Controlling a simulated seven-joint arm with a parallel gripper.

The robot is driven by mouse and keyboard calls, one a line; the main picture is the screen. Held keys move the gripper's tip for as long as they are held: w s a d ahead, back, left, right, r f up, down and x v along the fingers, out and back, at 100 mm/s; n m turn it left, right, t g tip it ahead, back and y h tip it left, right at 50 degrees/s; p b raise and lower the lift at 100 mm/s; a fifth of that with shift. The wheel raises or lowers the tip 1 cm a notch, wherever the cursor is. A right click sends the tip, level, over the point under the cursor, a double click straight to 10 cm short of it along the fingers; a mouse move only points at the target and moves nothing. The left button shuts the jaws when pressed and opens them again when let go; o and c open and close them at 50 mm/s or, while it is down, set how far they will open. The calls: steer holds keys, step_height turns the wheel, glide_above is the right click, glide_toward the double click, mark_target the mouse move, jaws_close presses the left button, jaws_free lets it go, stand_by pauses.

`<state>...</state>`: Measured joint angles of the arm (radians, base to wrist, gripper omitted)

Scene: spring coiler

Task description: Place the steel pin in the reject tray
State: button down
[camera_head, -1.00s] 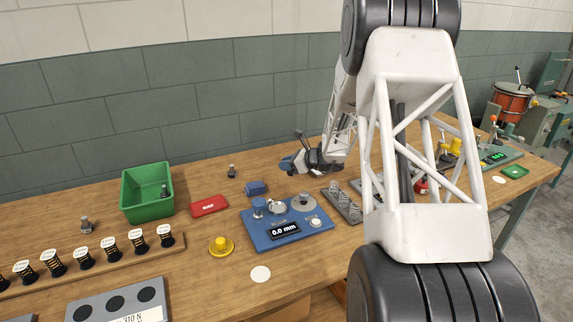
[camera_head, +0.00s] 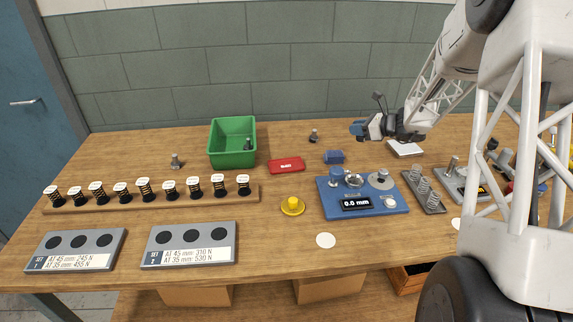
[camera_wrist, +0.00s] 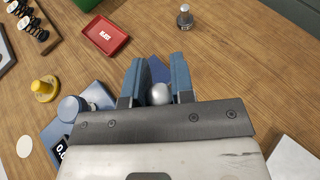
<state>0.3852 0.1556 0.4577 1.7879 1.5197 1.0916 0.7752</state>
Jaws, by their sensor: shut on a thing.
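The steel pin (camera_wrist: 159,93) shows in the wrist view as a rounded silver end between the two blue fingers of my gripper (camera_wrist: 155,80), which is shut on it. The rest of the pin is hidden. In the head view my gripper (camera_head: 359,130) is above the back of the bench, right of the reject tray; the pin cannot be made out there. The reject tray (camera_head: 287,165) is a small, shallow red tray with white lettering, lying on the bench. It also shows at upper left in the wrist view (camera_wrist: 104,36), apart from my gripper.
A blue block (camera_head: 334,157) and a blue gauge with a display (camera_head: 357,204) are near my gripper. A green bin (camera_head: 232,143) stands left of the tray. A small metal piece (camera_head: 314,136) stands behind. A yellow button (camera_head: 292,205) and a spring rack (camera_head: 150,198) are in front.

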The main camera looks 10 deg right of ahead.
steer(key=s+a+n+g+y, duration=0.25)
steer(key=s+a, duration=0.55)
steer(key=a, duration=0.4)
steer(key=s+a+n+g+y, duration=0.1)
steer(key=s+a+n+g, duration=0.25)
steer(key=s+a, duration=0.65)
steer(key=f, duration=0.1)
steer(key=w+a+f, duration=0.1)
steer(key=f, duration=0.1)
steer(key=w+f, duration=0.1)
steer(key=f, duration=0.1)
steer(key=shift+w+a, duration=0.25)
steer(key=shift+a, duration=0.15)
glide_above(281, 166)
steer(key=shift+d+f, duration=0.1)
steer(key=shift+f, duration=0.6)
steer(key=shift+f, duration=1.75)
steer(key=shift+f, duration=0.2)
